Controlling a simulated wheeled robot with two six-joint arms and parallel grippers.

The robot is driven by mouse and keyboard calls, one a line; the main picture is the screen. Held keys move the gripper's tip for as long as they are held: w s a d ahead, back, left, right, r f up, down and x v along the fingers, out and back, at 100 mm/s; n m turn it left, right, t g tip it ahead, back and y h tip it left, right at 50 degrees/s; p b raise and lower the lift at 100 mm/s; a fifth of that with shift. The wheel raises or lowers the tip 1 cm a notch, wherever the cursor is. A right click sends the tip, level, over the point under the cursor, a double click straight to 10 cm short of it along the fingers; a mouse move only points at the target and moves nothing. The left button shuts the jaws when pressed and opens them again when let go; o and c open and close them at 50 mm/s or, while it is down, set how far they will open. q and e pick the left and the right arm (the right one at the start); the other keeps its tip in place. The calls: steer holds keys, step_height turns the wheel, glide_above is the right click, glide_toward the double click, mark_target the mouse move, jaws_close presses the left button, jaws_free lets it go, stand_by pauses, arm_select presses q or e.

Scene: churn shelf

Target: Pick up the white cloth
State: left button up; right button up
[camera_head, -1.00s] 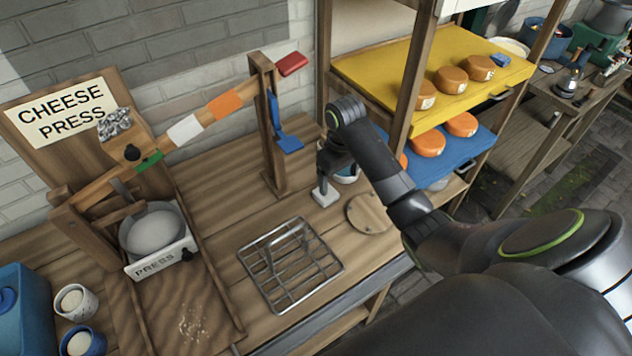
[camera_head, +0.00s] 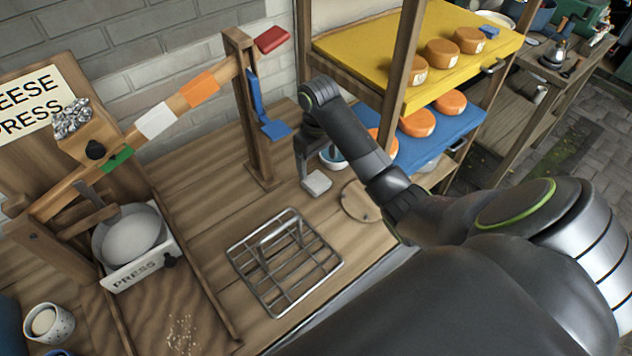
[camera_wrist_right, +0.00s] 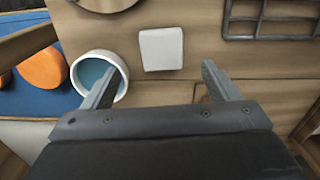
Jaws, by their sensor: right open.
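The white cloth (camera_head: 316,183) is a small folded, off-white square lying on the wooden bench. In the right wrist view the cloth (camera_wrist_right: 161,49) lies flat beyond my fingertips, between their lines. My right gripper (camera_wrist_right: 160,78) is open and empty, with its two fingers spread apart. In the head view the right gripper (camera_head: 305,172) points down just beside the cloth; its fingers are partly hidden by the arm. My left gripper is not in view.
A white bowl with a blue inside (camera_wrist_right: 97,76) stands close to the left finger. A wire rack (camera_head: 284,262) and round wooden lid (camera_head: 360,200) lie nearby. The wooden press post (camera_head: 250,110) and cheese shelves (camera_head: 420,60) flank the arm.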

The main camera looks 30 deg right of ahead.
mark_target(316, 180)
steer(key=shift+f+b, duration=0.45)
steer(key=shift+f, duration=0.4)
steer(key=shift+a+f, duration=0.1)
steer(key=shift+f, duration=0.35)
step_height(316, 180, down, 4)
steer(key=shift+w+f+p, duration=0.1)
steer(key=shift+w+p, duration=0.05)
steer(key=shift+p, duration=0.35)
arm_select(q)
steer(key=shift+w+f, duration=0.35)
arm_select(e)
steer(key=c, duration=1.1)
steer(key=shift+o, duration=0.2)
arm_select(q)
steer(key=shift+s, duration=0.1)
